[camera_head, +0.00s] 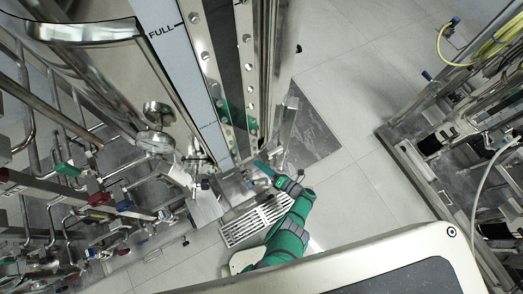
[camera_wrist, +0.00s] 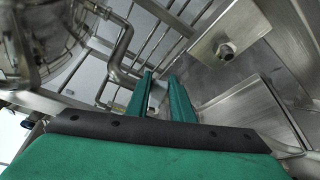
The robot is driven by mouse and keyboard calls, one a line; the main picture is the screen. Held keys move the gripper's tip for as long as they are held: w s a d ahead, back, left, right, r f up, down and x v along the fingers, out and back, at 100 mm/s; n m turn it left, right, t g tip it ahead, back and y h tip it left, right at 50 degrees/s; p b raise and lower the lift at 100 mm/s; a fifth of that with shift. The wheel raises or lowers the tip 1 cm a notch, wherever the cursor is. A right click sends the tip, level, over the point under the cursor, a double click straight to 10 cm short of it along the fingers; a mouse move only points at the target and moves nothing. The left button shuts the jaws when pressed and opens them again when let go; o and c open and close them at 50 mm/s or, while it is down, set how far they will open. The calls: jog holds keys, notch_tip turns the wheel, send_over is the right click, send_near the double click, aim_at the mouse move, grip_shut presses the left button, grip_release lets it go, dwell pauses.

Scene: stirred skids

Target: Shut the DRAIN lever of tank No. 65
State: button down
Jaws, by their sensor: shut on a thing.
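A polished metal tank (camera_head: 115,75) with a gauge strip (camera_head: 193,80) marked FULL stands at the upper left in the head view. No tank number or DRAIN label can be read. My gripper (camera_head: 260,167) reaches low beside the foot of the skid at the tank's right. In the wrist view my gripper (camera_wrist: 160,76) has its two green fingers close around a narrow pale piece (camera_wrist: 157,94), which looks like a lever handle. The fingers and dim light hide most of it, so its angle cannot be told.
Pipes and valves with red, blue and green handles (camera_head: 100,198) crowd the left. A slotted grate (camera_head: 255,220) lies beside my arm. A bolted metal plate (camera_wrist: 225,48) is close right of the fingers. Open floor (camera_head: 350,95) separates this skid from another frame (camera_head: 420,185).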

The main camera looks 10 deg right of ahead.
jog(key=c, duration=1.6)
grip_release()
jog(key=shift+s+d, duration=0.1)
jog(key=shift+o, duration=0.2)
jog(key=shift+s, duration=0.1)
jog(key=v, duration=1)
jog(key=shift+s+d+r, duration=0.15)
jog(key=shift+s+d, duration=0.1)
